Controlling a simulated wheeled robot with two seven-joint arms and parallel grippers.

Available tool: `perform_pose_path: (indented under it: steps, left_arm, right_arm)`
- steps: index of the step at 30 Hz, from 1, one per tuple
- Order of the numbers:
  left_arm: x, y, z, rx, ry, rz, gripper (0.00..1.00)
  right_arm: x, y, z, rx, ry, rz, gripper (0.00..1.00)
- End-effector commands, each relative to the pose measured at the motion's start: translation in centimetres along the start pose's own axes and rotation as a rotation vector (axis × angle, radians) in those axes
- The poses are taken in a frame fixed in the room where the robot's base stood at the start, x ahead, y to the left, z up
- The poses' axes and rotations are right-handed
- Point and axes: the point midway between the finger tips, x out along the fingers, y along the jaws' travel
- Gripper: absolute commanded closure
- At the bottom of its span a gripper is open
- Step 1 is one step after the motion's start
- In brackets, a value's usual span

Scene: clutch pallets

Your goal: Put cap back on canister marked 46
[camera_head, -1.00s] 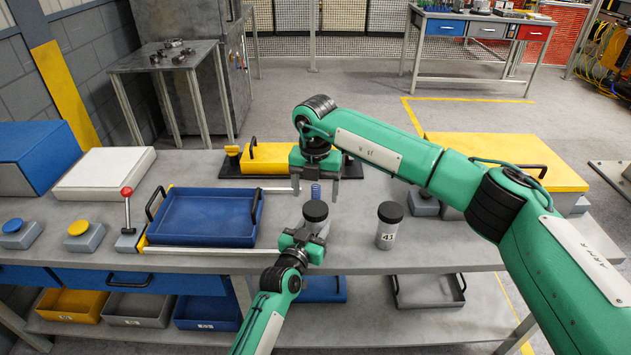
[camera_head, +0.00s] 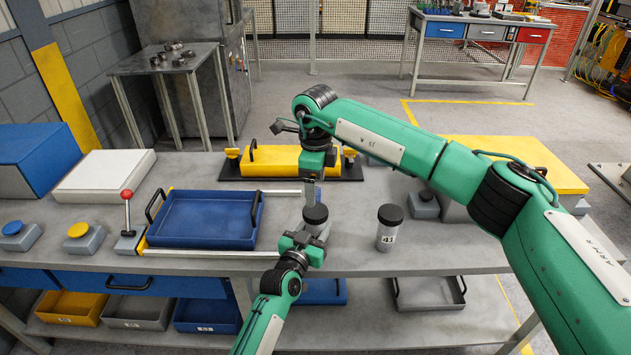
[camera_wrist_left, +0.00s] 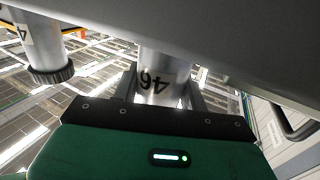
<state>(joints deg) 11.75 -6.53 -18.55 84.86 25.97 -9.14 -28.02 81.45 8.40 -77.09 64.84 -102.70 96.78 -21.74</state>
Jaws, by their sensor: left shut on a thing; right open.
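The canister marked 46 (camera_wrist_left: 160,62) is clasped between the fingers of my left gripper (camera_wrist_left: 160,92), its label upside down in the left wrist view. In the head view the canister (camera_head: 314,229) stands upright at the bench's front, left gripper around its body. A black cap (camera_head: 315,214) sits on its top; whether it is seated tight I cannot tell. My right gripper (camera_head: 312,197) is open, pointing down just above and behind the cap, fingers seen edge-on. Whether it touches the cap I cannot tell.
A second canister (camera_head: 390,232), its label reading about 41, stands capped to the right. A blue tray (camera_head: 205,243) lies to the left, with a red-knobbed lever (camera_head: 127,208) beside it. A yellow handled block (camera_head: 272,160) is behind. Bench space between is clear.

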Motion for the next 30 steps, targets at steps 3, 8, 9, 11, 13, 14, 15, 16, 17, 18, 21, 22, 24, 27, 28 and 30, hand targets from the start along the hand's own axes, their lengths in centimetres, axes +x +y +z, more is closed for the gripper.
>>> perform_pose_path:
  steps: [3, 8, 9, 11, 13, 14, 15, 16, 17, 18, 21, 22, 24, 27, 28, 30]
  left_arm:
    - [0.0, 0.0, 0.0, 0.000, 0.000, 0.000, 1.00]
    - [0.0, 0.0, 0.0, 0.000, 0.000, 0.000, 1.00]
    - [0.0, 0.0, 0.0, 0.000, 0.000, 0.000, 1.00]
    - [0.0, 0.0, 0.0, 0.000, 0.000, 0.000, 1.00]
    - [0.0, 0.0, 0.0, 0.000, 0.000, 0.000, 1.00]
    - [0.0, 0.0, 0.0, 0.000, 0.000, 0.000, 1.00]
    - [0.0, 0.0, 0.0, 0.000, 0.000, 0.000, 1.00]
    - [0.0, 0.0, 0.0, 0.000, 0.000, 0.000, 1.00]
    - [0.0, 0.0, 0.0, 0.000, 0.000, 0.000, 1.00]
    - [0.0, 0.0, 0.0, 0.000, 0.000, 0.000, 1.00]
    - [0.0, 0.0, 0.0, 0.000, 0.000, 0.000, 1.00]
    - [0.0, 0.0, 0.0, 0.000, 0.000, 0.000, 1.00]
    - [0.0, 0.0, 0.0, 0.000, 0.000, 0.000, 1.00]
    - [0.0, 0.0, 0.0, 0.000, 0.000, 0.000, 1.00]
    - [0.0, 0.0, 0.0, 0.000, 0.000, 0.000, 1.00]
    - [0.0, 0.0, 0.0, 0.000, 0.000, 0.000, 1.00]
  right_arm:
    - [-0.2, 0.0, 0.0, -0.122, 0.000, 0.000, 0.25]
    - [-0.4, 0.0, 0.0, -0.215, 0.000, 0.001, 0.25]
    - [-0.4, 0.0, 0.0, -0.227, 0.000, 0.001, 0.25]
    - [-0.4, 0.0, 0.0, -0.236, 0.000, 0.001, 0.25]
    - [-0.4, 0.0, 0.0, -0.239, 0.000, 0.001, 0.25]
    - [-0.4, 0.0, 0.0, -0.239, 0.000, 0.001, 0.25]
    - [-0.4, 0.0, 0.0, -0.239, 0.000, 0.001, 0.25]
    - [-0.4, 0.0, 0.0, -0.238, 0.000, 0.001, 0.25]
    - [-0.4, 0.0, 0.0, -0.238, 0.000, 0.001, 0.25]
    - [-0.4, 0.0, 0.0, -0.238, 0.000, 0.001, 0.25]
    - [-0.2, 0.0, 0.0, -0.237, 0.000, 0.001, 0.25]
    - [-0.1, 0.0, 0.0, -0.237, 0.000, 0.001, 0.25]
    - [0.4, 0.0, 0.0, -0.237, 0.000, 0.002, 0.25]
    - [1.8, 0.1, 0.0, -0.237, 0.001, 0.004, 0.25]
    - [2.3, 0.1, 0.0, -0.236, 0.001, 0.004, 0.25]
    - [3.4, 0.1, 0.0, -0.236, 0.000, 0.003, 0.25]
